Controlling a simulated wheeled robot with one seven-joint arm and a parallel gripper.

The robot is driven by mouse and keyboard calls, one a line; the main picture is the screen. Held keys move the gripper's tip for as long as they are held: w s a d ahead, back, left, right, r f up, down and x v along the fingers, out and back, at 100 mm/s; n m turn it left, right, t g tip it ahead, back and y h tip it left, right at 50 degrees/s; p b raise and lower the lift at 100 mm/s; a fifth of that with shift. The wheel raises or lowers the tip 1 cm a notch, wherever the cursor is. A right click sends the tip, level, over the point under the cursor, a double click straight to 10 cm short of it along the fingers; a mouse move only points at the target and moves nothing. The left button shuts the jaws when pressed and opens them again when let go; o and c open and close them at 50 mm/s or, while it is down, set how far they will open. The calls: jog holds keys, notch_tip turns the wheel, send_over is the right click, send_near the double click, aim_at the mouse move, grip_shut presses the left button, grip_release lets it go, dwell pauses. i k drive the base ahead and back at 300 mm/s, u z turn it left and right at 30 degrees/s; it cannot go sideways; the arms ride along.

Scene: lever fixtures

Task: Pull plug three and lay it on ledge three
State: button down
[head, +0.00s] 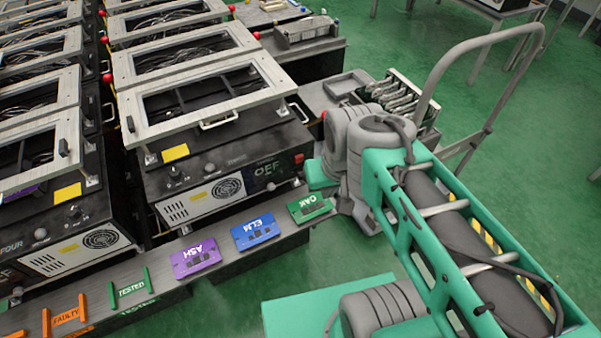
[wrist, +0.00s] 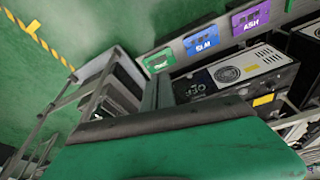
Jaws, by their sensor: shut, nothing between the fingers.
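My gripper (wrist: 157,92) shows in the wrist view as two narrow grey fingers, close together and empty, beyond the dark edge of my green hand. In the head view the fingers are hidden by my arm. I cannot pick out a plug or ledge marked three in either view. A long grey ledge (head: 160,298) runs along the front of the units. It bears a purple ASH plate (head: 195,257), a blue ELM plate (head: 255,232) and a green OAK plate (head: 310,207). The nearest unit (head: 225,185) has a display reading OFF.
A unit marked FOUR (head: 70,250) stands left of the nearest one. Green TESTED (head: 128,288) and orange FAULTY (head: 65,316) holders sit on the ledge at left. A metal-railed trolley (head: 405,98) stands behind my arm. Green floor (head: 545,130) is open at right.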

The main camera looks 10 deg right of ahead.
aim_at(299, 172)
jog(key=u, duration=2.7)
jog(key=k, duration=0.6)
jog(key=z, duration=0.6)
